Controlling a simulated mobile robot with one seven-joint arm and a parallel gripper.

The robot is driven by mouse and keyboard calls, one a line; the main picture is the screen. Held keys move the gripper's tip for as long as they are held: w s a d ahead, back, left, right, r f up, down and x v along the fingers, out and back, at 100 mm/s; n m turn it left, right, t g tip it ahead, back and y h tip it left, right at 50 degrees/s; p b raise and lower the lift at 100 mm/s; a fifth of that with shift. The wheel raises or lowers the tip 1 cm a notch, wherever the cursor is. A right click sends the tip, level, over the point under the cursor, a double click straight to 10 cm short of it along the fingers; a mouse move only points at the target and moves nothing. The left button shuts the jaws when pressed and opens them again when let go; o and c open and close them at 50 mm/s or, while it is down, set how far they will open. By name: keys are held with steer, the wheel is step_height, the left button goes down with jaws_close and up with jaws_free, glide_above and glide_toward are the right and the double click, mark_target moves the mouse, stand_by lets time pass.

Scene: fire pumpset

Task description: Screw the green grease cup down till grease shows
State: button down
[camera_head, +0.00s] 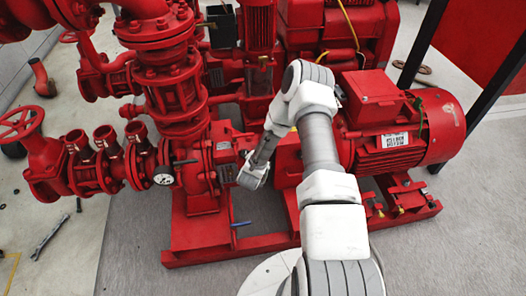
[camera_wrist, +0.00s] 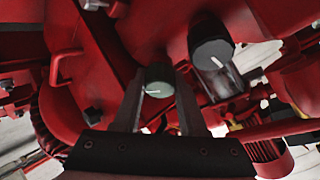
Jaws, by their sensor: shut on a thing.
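The green grease cup (camera_wrist: 159,84) is a small round cap with a white line mark. In the wrist view it sits between the fingertips of my gripper (camera_wrist: 161,98), below the red pump housing. The gripper is shut on the cup, one finger on each side. I cannot make out any grease. In the head view the end of my arm is at the side of the red pump casing (camera_head: 196,180), and the cup and fingers cannot be made out there.
A dark grey cap (camera_wrist: 210,42) with a white line mark stands close to the right of the green cup. The head view shows a red motor (camera_head: 410,130) to the right, a pressure gauge (camera_head: 163,175) to the left and a blue-handled lever (camera_head: 240,224) below.

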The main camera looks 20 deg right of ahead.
steer(key=c, duration=0.8)
jaws_free()
steer(key=shift+o, duration=0.2)
steer(key=p+v, duration=0.5)
steer(key=v, duration=1.2)
steer(key=shift+s, duration=0.25)
steer(key=shift+a, duration=0.1)
